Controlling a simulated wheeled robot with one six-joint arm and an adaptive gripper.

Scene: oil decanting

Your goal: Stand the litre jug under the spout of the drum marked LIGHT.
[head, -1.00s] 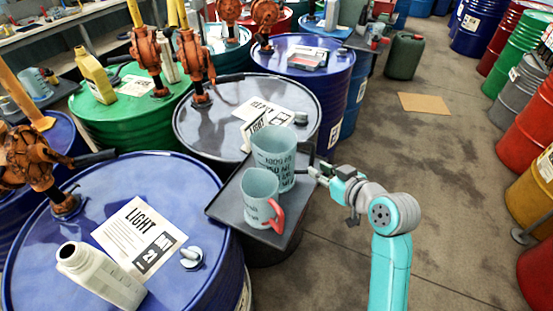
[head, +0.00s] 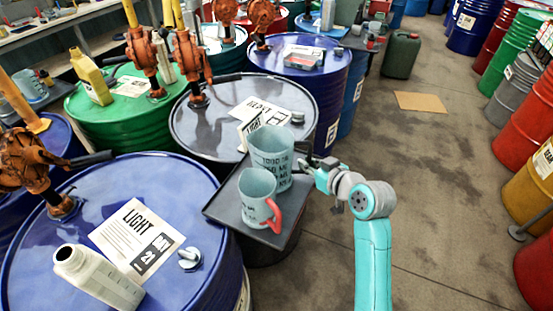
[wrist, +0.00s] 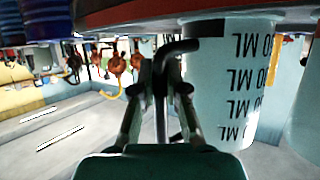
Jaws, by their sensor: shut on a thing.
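The larger pale blue jug (head: 270,150), with printed millilitre marks, stands upright at the back of a dark tray (head: 228,216). I cannot tell whether its base touches the tray. My gripper (head: 308,167) is at its right side, shut on its dark handle. The wrist view, upside down, shows the handle (wrist: 178,47) between the fingers and the marked jug wall (wrist: 225,90) beside them. The blue drum (head: 150,178) at the front left bears a sheet reading LIGHT (head: 137,238). Its orange pump (head: 25,165) has a dark spout (head: 90,159) pointing right.
A smaller jug with a red handle (head: 258,198) stands in front on the tray. A grey drum (head: 215,125) is behind; open floor lies right.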

